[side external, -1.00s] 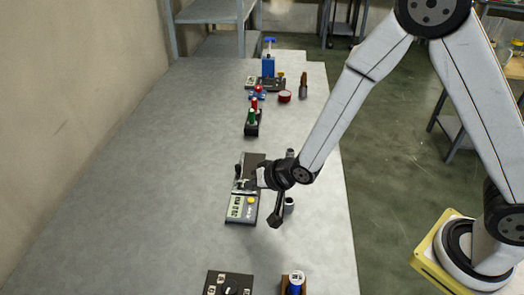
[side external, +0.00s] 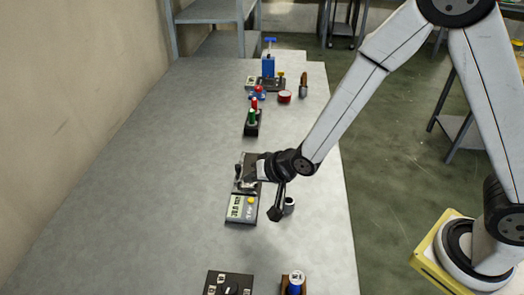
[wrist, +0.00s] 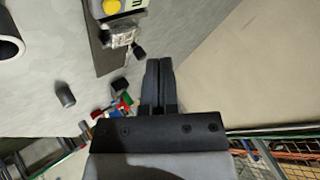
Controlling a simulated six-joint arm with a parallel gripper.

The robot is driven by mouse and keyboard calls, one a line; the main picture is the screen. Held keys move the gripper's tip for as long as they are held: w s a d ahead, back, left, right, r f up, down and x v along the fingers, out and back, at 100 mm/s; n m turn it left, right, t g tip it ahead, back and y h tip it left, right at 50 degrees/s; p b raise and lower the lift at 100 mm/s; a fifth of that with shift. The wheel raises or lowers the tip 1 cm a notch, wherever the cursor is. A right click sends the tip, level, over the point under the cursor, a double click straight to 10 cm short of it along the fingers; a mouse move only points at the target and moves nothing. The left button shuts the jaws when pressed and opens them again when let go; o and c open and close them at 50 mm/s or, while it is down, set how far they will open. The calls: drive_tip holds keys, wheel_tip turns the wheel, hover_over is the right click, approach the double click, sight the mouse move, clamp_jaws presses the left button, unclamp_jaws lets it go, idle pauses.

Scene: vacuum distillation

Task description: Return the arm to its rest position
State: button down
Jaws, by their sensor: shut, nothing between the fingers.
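My arm reaches in from the right in the side view, over the long grey table (side external: 150,215). My gripper (side external: 243,174) is over the far end of a dark instrument with a display and a yellow button (side external: 241,208); the side view does not show how high above it. In the wrist view my gripper's two black fingers (wrist: 158,75) lie together with nothing between them. Part of the instrument with its yellow button (wrist: 112,7) shows above and left of the fingers there.
A small grey cylinder (side external: 289,204) stands right of the instrument. Red and green items on a dark stand (side external: 252,122), a blue device (side external: 268,66) and a red ring (side external: 285,97) are farther back. A dark panel (side external: 229,285) and a blue-white bottle (side external: 296,282) are in front. The table's left side is clear.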

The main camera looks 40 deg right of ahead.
drive_tip(key=s+d+r+n+g+h, duration=0.1)
drive_tip(key=s+d+r+n+g, duration=0.1)
drive_tip(key=s+d, duration=0.5)
drive_tip(key=s+d+r+n+g+h, duration=0.2)
drive_tip(key=s+d+r+g, duration=0.1)
drive_tip(key=s+d, duration=0.5)
drive_tip(key=shift+d+r+n+g, duration=0.25)
drive_tip(key=shift+d+n+g, duration=0.15)
drive_tip(key=shift+g, duration=0.1)
